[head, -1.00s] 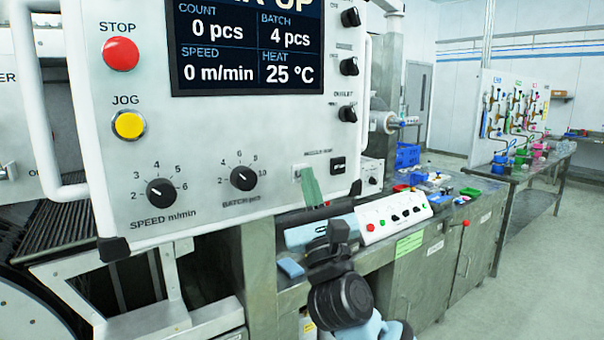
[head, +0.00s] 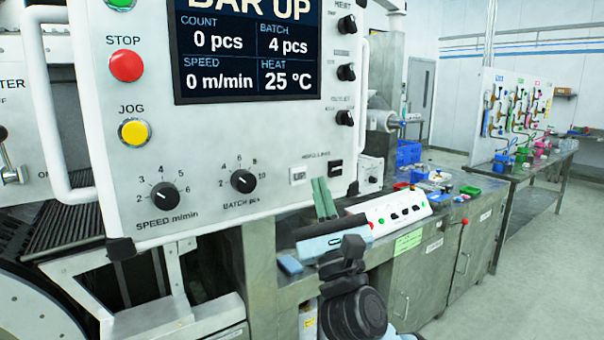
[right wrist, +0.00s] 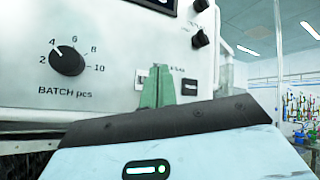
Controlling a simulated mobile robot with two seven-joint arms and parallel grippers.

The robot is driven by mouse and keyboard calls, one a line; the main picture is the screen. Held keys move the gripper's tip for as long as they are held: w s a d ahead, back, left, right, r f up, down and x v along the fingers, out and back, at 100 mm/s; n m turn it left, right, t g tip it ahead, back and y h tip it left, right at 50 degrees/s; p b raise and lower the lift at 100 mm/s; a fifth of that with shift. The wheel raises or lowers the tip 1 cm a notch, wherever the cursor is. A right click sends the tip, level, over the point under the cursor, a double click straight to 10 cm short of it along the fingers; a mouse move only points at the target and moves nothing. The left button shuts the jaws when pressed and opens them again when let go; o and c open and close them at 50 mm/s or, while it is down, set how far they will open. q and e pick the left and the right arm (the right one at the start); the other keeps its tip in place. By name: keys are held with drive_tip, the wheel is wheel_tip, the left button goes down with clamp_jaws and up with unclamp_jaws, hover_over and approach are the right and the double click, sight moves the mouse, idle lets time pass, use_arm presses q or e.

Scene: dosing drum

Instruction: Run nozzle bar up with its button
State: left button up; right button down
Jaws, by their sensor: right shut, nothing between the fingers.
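The control panel (head: 220,140) fills the left and middle of the head view, and its screen (head: 248,50) reads "BAR UP". The white UP button (head: 298,176) and a dark button (head: 335,169) sit at the panel's lower right. My right gripper (head: 322,188) has green fingers, shut and empty, pointing up just below and between these buttons. The fingers look apart from the UP button in the head view. In the right wrist view the green fingers (right wrist: 157,85) partly cover the white button (right wrist: 141,78). The nozzle bar cannot be made out. My left gripper is out of view.
A yellow JOG button (head: 134,132), red STOP button (head: 126,66) and dials share the panel. A handle (head: 45,100) runs along its left side. A bench with a white switch box (head: 392,212) stands behind my right gripper. Open floor lies at the right.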

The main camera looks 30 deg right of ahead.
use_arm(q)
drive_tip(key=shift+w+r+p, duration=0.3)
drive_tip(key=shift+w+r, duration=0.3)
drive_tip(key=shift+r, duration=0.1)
use_arm(e)
drive_tip(key=shift+s+d, duration=0.1)
drive_tip(key=shift+s, duration=1.05)
